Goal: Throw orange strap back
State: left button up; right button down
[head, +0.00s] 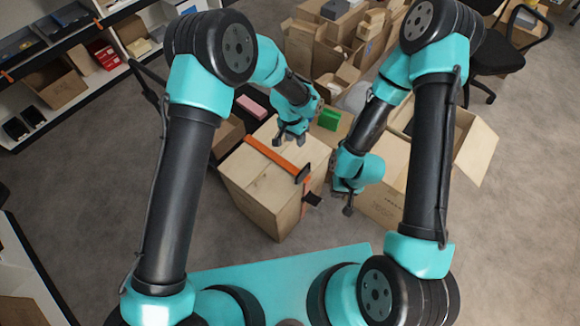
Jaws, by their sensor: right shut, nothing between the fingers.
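The orange strap (272,156) lies across the top of a closed cardboard carton (250,184). A black piece sits on the strap at the carton's right edge, and a short orange and black part hangs down the side below it. My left gripper (291,139) is over the far part of the carton top, beyond the strap, with its fingers apart and nothing seen between them. My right gripper (348,208) is shut and empty, to the right of the carton and the strap's hanging end. Whether it touches anything is not clear.
An open carton (385,201) stands right of the strapped one, partly behind my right arm. A green block (328,120) and several open boxes lie behind. Shelves (65,60) stand at the left, an office chair (497,58) at the upper right. The floor at left is clear.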

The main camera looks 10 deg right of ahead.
pick_arm(q)
jog(key=shift+d, duration=0.1)
dwell(0.3)
jog(key=f, duration=0.5)
jog(key=s+d+f, duration=0.1)
jog(key=f, duration=0.5)
jog(key=s+d+f, duration=0.1)
jog(key=f, duration=0.5)
jog(key=shift+s+d, duration=0.1)
jog(key=shift+s, duration=0.15)
jog(key=shift+c, duration=0.2)
grip_shut()
